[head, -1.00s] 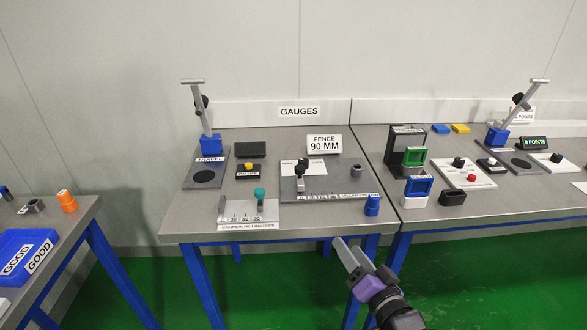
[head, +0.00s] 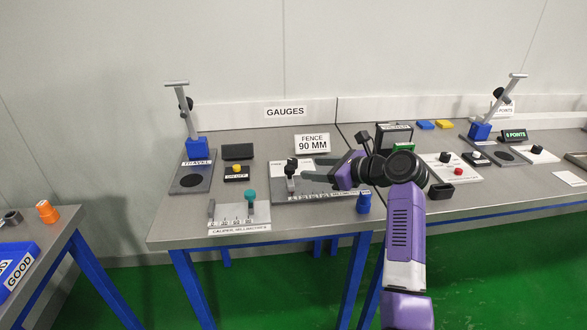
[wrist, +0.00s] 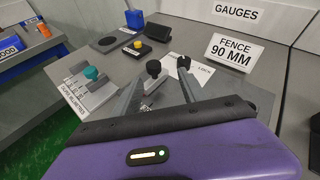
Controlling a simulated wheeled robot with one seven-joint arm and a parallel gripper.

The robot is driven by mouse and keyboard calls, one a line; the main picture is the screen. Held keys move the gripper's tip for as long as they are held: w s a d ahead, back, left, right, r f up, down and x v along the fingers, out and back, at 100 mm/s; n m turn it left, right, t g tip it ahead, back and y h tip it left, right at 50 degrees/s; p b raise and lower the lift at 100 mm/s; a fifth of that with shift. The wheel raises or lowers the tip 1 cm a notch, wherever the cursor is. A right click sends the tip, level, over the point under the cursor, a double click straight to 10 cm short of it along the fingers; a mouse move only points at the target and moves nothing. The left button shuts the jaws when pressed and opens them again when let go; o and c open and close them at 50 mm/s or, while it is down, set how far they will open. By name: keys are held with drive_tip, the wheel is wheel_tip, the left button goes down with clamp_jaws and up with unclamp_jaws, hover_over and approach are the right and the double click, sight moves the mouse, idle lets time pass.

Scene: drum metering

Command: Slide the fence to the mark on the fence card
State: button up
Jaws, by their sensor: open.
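The fence card (head: 312,143), a white sign reading "FENCE 90 MM", stands at the back of the table; it also shows in the wrist view (wrist: 234,52). The fence gauge is a dark grey plate (head: 284,198) with a scale along its front edge. A black knob (wrist: 153,67) on a post stands at its left part, with a second black knob (wrist: 183,61) by a "LOCK" label. My gripper (head: 308,170) is open and empty above the plate, fingers toward the knobs. In the wrist view the post knob shows between the fingers, contact unclear.
The caliper plate (head: 228,218) with a teal knob (head: 249,195) lies front left of the fence gauge. A blue item (head: 363,203) stands at the front right. A stand with a blue base (head: 196,148) and a box with a yellow button (head: 236,169) are left.

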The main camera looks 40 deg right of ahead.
sight(291, 168)
drive_tip(key=shift+w+a+r+m+y, duration=0.1)
drive_tip(key=shift+a+r+m+y, duration=0.1)
drive_tip(key=shift+a+m+y, duration=0.25)
drive_tip(key=shift+w+f, duration=0.1)
drive_tip(key=shift+w, duration=0.15)
drive_tip(key=shift+b+x, duration=0.4)
drive_tip(key=shift+x, duration=3.1)
clamp_jaws()
drive_tip(key=shift+f, duration=0.1)
